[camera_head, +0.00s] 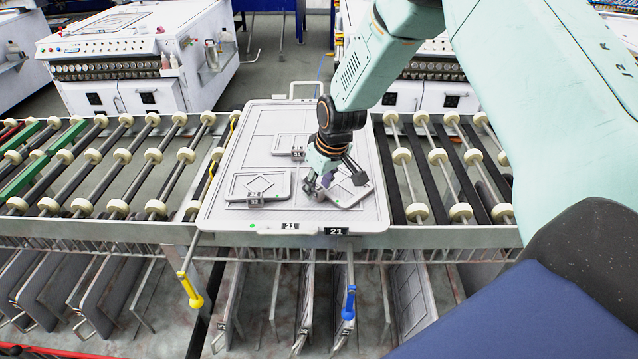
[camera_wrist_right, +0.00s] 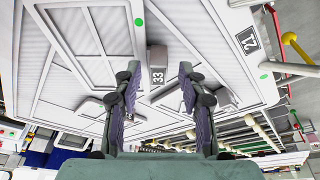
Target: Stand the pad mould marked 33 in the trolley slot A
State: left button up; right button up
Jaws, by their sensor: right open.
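The pad mould marked 33 (camera_head: 346,196) is a small grey framed plate lying flat at the right front of a large tray marked 21 (camera_head: 225,215). Its block with the 33 tag (camera_wrist_right: 157,66) shows in the right wrist view. My right gripper (camera_head: 343,179) is open, low over this mould. In the wrist view its two fingers stand either side of the tag block; I cannot tell if they touch it. In the head view the gripper hides that block. I cannot make out a trolley slot marked A. My left gripper is out of view.
Two other small pad moulds lie on the tray, one at left front (camera_head: 258,186) and one at the back (camera_head: 290,144). Roller conveyors (camera_head: 150,165) flank the tray. Plates stand in a rack below (camera_head: 235,300). Yellow (camera_head: 190,290) and blue (camera_head: 348,303) handles hang in front.

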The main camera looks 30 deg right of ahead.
jog(key=shift+w, duration=0.1)
jog(key=shift+d+r+p, duration=0.15)
jog(key=shift+r+p, duration=0.1)
jog(key=shift+p, duration=0.05)
jog(key=p+v, duration=0.1)
jog(key=v, duration=1.1)
jog(key=shift+r, duration=0.15)
